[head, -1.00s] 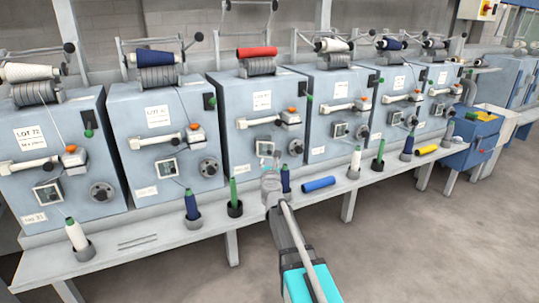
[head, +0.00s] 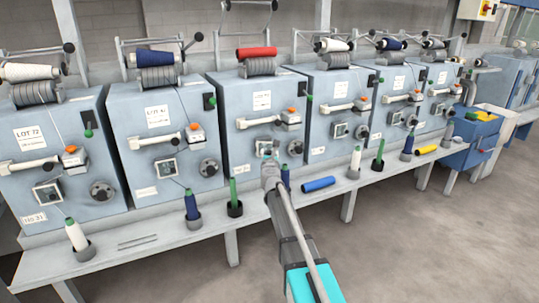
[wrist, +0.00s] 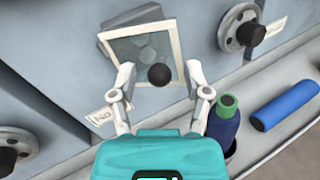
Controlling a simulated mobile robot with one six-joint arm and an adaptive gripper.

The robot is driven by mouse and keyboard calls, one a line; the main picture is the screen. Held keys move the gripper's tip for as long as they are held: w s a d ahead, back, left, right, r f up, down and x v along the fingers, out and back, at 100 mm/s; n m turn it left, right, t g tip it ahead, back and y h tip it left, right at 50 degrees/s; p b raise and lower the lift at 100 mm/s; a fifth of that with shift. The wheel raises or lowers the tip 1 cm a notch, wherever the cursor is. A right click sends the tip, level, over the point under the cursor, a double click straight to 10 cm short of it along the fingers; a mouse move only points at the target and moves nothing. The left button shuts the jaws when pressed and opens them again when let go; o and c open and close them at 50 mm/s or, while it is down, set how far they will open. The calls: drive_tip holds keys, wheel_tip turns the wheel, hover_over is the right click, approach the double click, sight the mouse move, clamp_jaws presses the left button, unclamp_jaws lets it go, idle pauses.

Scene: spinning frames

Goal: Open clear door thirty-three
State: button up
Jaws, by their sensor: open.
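The clear door (wrist: 143,45) is a small square pane in a pale frame on the front of the third machine from the left. It looks shut. A dark round knob (wrist: 159,76) stands out at its lower edge in the wrist view. My gripper (wrist: 160,73) is open, with one finger on each side of the knob; I cannot tell whether either finger touches it. In the head view my gripper (head: 269,160) hides part of the door (head: 262,146). The number plate (wrist: 104,115) below the door is partly hidden by a finger.
A dark handwheel (wrist: 247,33) is right of the door. A blue bobbin with a green top (wrist: 224,122) stands on the shelf close to my gripper, and a blue tube (wrist: 284,105) lies farther right. Similar machines stand on both sides. The floor in front is clear.

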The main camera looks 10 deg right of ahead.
clamp_jaws()
